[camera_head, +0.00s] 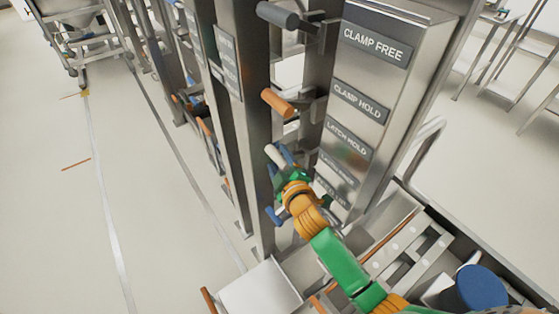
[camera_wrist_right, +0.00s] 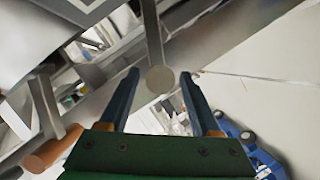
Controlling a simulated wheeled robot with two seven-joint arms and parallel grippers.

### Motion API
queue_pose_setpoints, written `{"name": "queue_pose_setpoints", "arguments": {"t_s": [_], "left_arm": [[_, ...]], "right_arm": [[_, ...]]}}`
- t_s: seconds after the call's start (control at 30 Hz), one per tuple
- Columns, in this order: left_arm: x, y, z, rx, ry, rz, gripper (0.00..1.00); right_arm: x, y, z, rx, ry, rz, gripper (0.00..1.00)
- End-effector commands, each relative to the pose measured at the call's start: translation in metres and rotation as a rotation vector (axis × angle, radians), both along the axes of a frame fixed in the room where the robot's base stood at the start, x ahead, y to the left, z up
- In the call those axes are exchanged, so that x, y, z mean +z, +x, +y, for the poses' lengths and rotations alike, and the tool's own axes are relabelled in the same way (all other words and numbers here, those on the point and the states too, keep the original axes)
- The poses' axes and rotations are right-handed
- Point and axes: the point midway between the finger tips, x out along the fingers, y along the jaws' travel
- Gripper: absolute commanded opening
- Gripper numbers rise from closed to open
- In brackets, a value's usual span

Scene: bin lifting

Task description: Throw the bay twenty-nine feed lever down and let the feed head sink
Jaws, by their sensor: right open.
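My right gripper (camera_head: 279,162) reaches up to the steel post from the lower right, with its blue fingers apart. A cream lever handle (camera_head: 274,155) shows at its fingertips. In the right wrist view the open fingers (camera_wrist_right: 160,75) stand either side of a round pale knob (camera_wrist_right: 160,81) on a grey arm; gaps show on both sides. An orange handle (camera_head: 278,103) and a dark grey handle (camera_head: 277,14) sit higher on the post, and a blue one (camera_head: 273,216) lower. I cannot read a bay number or pick out the feed head. My left gripper is out of view.
A tall steel panel (camera_head: 385,75) with CLAMP FREE, CLAMP HOLD and LATCH HOLD plates stands right of the handles; my arm partly hides its lower plates. More posts stand behind at left. A steel hopper (camera_head: 80,30) is far left.

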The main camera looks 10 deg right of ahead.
Motion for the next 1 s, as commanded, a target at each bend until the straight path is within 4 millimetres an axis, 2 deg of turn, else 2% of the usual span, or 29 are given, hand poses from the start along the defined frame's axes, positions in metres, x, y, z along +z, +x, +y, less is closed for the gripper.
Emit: {"name": "queue_pose_setpoints", "arguments": {"t_s": [0.17,0.27,0.4,0.43,1.0], "left_arm": [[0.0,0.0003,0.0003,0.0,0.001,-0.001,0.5],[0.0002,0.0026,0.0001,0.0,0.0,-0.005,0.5],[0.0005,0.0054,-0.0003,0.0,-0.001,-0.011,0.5],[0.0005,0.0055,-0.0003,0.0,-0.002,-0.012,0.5],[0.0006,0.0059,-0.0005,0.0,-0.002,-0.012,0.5]], "right_arm": [[-0.0002,0.0003,-0.0001,0.0,0.001,0.0,0.64],[-0.0002,0.0002,-0.0001,0.0,0.001,0.0,0.43],[-0.0001,0.0001,-0.0001,0.0,0.001,0.0,0.05],[-0.0001,0.0001,-0.0001,0.0,0.001,0.0,0.0],[0.0002,-0.0001,0.0006,0.002,0.0,-0.001,0.0]]}}
